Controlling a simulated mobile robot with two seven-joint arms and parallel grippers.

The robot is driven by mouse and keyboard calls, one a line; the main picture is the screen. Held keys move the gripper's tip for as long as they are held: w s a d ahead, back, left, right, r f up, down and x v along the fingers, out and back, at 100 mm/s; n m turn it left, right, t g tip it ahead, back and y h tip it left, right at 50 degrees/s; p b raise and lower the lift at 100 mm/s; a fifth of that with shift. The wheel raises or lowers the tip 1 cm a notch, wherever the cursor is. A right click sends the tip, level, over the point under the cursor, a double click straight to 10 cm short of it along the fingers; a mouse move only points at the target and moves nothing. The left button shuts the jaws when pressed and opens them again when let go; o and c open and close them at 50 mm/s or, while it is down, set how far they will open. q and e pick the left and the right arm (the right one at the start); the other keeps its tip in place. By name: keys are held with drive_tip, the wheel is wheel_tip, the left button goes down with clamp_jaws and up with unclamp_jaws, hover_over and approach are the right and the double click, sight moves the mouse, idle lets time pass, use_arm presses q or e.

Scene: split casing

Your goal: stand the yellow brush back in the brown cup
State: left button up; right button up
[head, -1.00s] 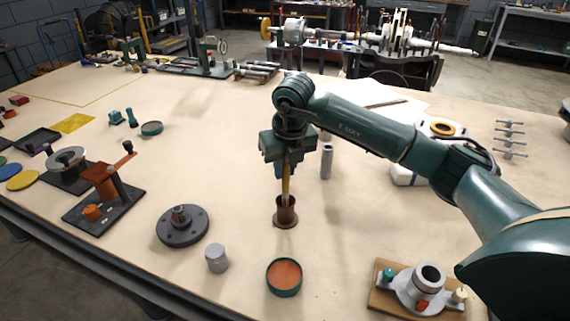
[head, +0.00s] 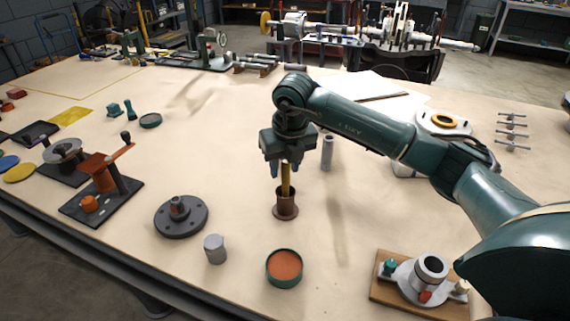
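The yellow brush (head: 286,179) stands roughly upright in the brown cup (head: 286,207), its lower end hidden inside the cup. The cup stands upright on the table near the middle of the head view. My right gripper (head: 285,170) is right above the cup, pointing down, with its fingers apart on either side of the brush's upper end. The fingers look clear of the brush. My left gripper is not in view.
A dark flanged disc (head: 181,216), a grey cylinder (head: 215,249) and a green-rimmed round dish (head: 284,268) lie in front and left of the cup. A grey upright tube (head: 327,153) stands behind it. A wooden board with a metal fitting (head: 405,293) lies front right.

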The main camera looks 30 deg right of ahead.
drive_tip(key=shift+o, duration=0.5)
drive_tip(key=shift+r, duration=0.1)
drive_tip(key=shift+r, duration=0.3)
drive_tip(key=v, duration=1.2)
drive_tip(key=shift+r+b, duration=0.25)
drive_tip(key=shift+b, duration=0.1)
drive_tip(key=shift+s, duration=0.1)
